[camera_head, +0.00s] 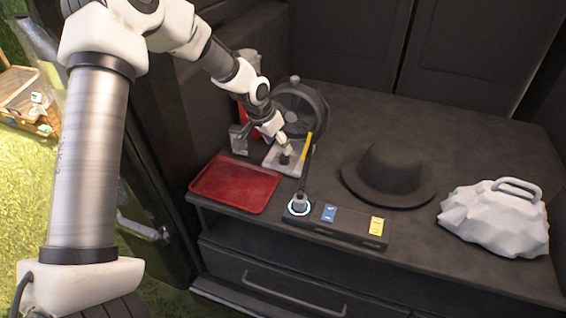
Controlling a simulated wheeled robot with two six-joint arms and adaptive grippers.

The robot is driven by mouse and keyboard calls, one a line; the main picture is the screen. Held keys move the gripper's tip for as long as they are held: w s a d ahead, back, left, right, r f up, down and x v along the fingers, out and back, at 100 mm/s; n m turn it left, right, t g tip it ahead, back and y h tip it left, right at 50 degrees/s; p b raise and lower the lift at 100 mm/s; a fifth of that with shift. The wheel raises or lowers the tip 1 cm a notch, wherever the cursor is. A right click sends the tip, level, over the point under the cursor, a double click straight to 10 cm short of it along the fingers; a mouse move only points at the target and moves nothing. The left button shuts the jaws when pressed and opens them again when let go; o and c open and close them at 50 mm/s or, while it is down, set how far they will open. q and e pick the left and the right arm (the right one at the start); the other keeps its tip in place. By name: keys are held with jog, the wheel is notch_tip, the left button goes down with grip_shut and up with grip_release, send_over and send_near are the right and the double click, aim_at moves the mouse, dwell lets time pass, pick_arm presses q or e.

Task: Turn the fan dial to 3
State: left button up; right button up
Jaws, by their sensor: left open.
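A dark round fan (303,101) stands at the back left of the black counter, with a pale square base (296,166) in front of it. My left arm reaches in from the left, and its gripper (286,154) is over this base, pointing down. The gripper is open. A small dark round part, perhaps the dial, shows on the base right under the fingertips. I cannot tell whether the fingers touch it, and its setting cannot be read. My right gripper is out of view.
A red tray (235,184) lies at the front left of the counter (480,130). A dark panel (345,229) with a glowing ring and blue and yellow cards is at the front edge. A black hat (388,178) and a white bag (494,220) stand to the right.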

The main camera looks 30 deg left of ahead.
aim_at(284, 157)
pick_arm(q)
jog(key=b+x, duration=0.1)
jog(key=x, duration=0.6)
jog(key=shift+a, duration=0.1)
jog(key=shift+r, duration=0.1)
grip_shut()
jog(key=shift+m+b, duration=0.4)
jog(key=shift+b, duration=0.55)
jog(key=m+b, duration=0.1)
jog(key=m+h+b, duration=0.1)
jog(key=b, duration=0.1)
jog(key=shift+a+f+m+g, duration=0.1)
jog(key=shift+f+m+g, duration=0.2)
jog(key=shift+m, duration=0.1)
jog(key=m+h+b, duration=0.1)
jog(key=m, duration=0.1)
jog(key=shift+r+m+g, duration=0.15)
jog(key=shift+m+g, duration=0.15)
jog(key=shift+m, duration=0.1)
jog(key=shift+r+m+g+h+b, duration=0.1)
jog(key=shift+m+g+h+b, duration=0.5)
jog(key=shift+m, duration=1.3)
